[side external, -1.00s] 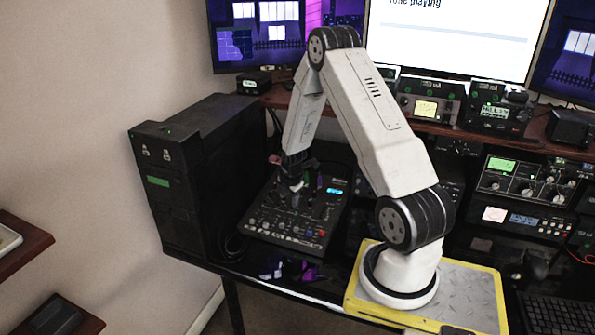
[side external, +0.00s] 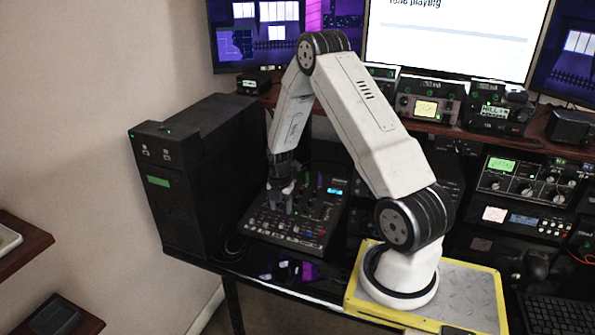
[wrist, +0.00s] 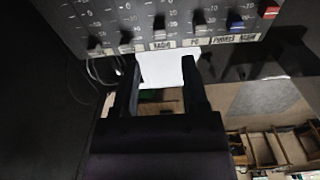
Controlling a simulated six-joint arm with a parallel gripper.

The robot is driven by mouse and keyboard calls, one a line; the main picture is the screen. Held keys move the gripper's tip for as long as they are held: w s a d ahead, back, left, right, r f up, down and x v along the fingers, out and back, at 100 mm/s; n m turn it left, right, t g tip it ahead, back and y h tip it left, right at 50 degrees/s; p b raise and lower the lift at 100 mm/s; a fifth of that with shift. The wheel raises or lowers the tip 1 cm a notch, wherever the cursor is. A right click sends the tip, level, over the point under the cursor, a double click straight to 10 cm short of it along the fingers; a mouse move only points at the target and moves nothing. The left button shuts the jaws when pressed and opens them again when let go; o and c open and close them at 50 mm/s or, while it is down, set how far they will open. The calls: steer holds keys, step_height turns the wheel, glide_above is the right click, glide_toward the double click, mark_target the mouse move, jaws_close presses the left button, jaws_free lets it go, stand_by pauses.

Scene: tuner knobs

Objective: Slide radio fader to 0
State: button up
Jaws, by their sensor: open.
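The dark mixer panel (side external: 290,222) lies on the desk with several faders. My gripper (side external: 281,207) is over the left part of the mixer. Contact with the panel cannot be told.
A black cabinet (side external: 190,180) stands close on the left of the mixer. Radio units (side external: 525,185) and a shelf with small devices (side external: 425,108) are behind and to the right. Cables (side external: 236,248) lie at the mixer's left edge. The glossy desk front (side external: 290,270) is clear.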

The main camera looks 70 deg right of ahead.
mark_target(282, 224)
steer(key=shift+f, duration=3.2)
jaws_close()
